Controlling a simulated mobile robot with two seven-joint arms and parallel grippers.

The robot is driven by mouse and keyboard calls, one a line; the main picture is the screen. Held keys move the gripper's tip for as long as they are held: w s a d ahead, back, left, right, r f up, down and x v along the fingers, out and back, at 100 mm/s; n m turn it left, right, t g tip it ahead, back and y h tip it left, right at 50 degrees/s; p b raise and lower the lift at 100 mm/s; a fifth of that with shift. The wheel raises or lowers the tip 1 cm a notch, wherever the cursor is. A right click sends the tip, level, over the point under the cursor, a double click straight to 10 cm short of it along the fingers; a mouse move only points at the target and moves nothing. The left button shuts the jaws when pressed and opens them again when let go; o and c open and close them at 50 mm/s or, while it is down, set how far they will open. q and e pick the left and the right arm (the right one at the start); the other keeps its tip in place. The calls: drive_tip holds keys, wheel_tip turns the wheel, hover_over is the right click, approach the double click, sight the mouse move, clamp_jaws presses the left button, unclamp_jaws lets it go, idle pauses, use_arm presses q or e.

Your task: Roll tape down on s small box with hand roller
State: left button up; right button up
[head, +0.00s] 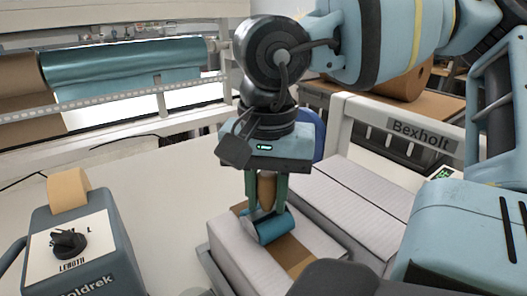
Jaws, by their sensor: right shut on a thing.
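My right gripper (266,193) comes down from above, near the middle of the head view. It is shut on the hand roller, whose tan handle shows between the fingers. The roller's teal drum (268,228) is over the tape at the top of the small box; I cannot tell whether it presses on it. The small box (235,255) is pale and stands at the lower centre. A brown strip of tape (291,257) runs across its top. My left gripper is not in view.
A grey tape dispenser (75,250) with a dial and a brown tape end stands at lower left. A teal roll (125,62) hangs at back left. White table surface (150,190) is clear between.

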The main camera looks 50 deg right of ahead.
drive_tip(key=shift+s+a+f, duration=0.1)
drive_tip(key=shift+s+a, duration=0.1)
drive_tip(key=shift+s, duration=0.35)
drive_tip(key=shift+s+a+f, duration=0.1)
drive_tip(key=shift+s+a, duration=0.05)
drive_tip(key=shift+s, duration=0.35)
drive_tip(key=shift+s, duration=0.1)
drive_tip(key=shift+s+a+r, duration=0.1)
drive_tip(key=shift+s+a, duration=0.2)
drive_tip(key=shift+s, duration=0.6)
drive_tip(key=shift+s, duration=0.15)
drive_tip(key=shift+s+a+r+p, duration=0.1)
drive_tip(key=shift+s+a+p, duration=0.1)
drive_tip(key=shift+s, duration=0.25)
drive_tip(key=shift+s+a+r+p, duration=0.1)
drive_tip(key=shift+s+p, duration=0.1)
drive_tip(key=shift+s, duration=0.2)
